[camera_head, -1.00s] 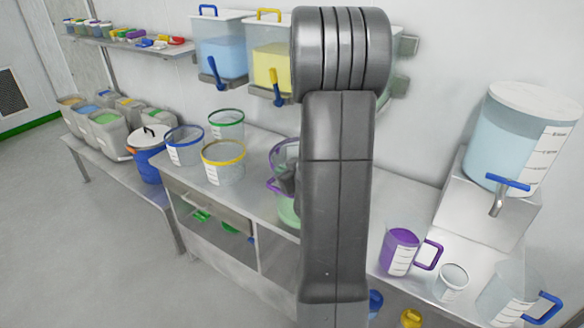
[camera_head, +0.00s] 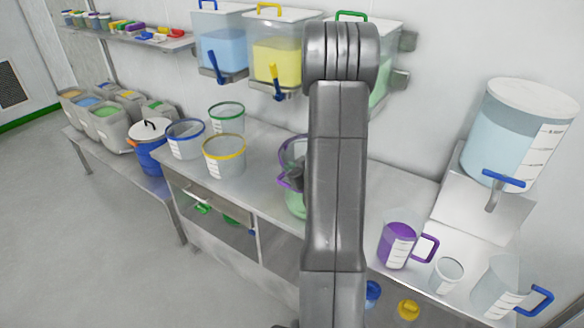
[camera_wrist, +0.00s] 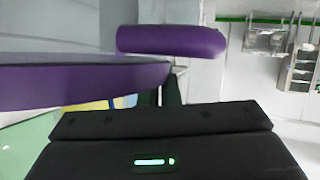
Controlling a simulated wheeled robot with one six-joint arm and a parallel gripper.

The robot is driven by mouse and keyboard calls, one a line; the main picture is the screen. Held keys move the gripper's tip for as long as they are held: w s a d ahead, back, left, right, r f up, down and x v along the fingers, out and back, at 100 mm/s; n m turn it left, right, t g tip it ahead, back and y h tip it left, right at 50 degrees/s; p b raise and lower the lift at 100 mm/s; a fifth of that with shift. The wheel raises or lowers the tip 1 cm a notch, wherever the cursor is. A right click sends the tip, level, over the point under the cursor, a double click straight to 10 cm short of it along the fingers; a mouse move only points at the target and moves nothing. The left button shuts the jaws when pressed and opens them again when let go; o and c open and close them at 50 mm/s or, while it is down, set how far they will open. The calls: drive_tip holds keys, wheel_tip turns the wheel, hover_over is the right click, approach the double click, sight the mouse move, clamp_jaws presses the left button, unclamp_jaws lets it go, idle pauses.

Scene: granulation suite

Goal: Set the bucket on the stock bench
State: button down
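A bucket with a purple rim and purple handle (camera_head: 286,184), pale green inside, shows left of my arm in the head view, partly hidden by it. In the wrist view its purple rim (camera_wrist: 80,84) crosses the left side, and a purple grip (camera_wrist: 172,40) lies beyond the fingers. My gripper (camera_wrist: 165,88) appears shut on the bucket's purple handle; the fingertips are partly hidden. The bucket is over or on the steel bench (camera_head: 262,170); I cannot tell whether it touches. Which bench is the stock bench is not marked.
Blue-, green- and yellow-rimmed buckets (camera_head: 223,155) stand left on the steel bench. A lidded blue bucket (camera_head: 150,150) and several bins (camera_head: 105,120) are on the lower left bench. Right are a purple jug (camera_head: 398,245), clear cups and a tapped tank (camera_head: 520,130).

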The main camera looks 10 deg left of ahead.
drive_tip(key=c, duration=1.6)
unclamp_jaws()
drive_tip(key=shift+c, duration=0.2)
drive_tip(key=b+v, duration=0.1)
drive_tip(key=v, duration=1.1)
drive_tip(key=shift+d, duration=0.1)
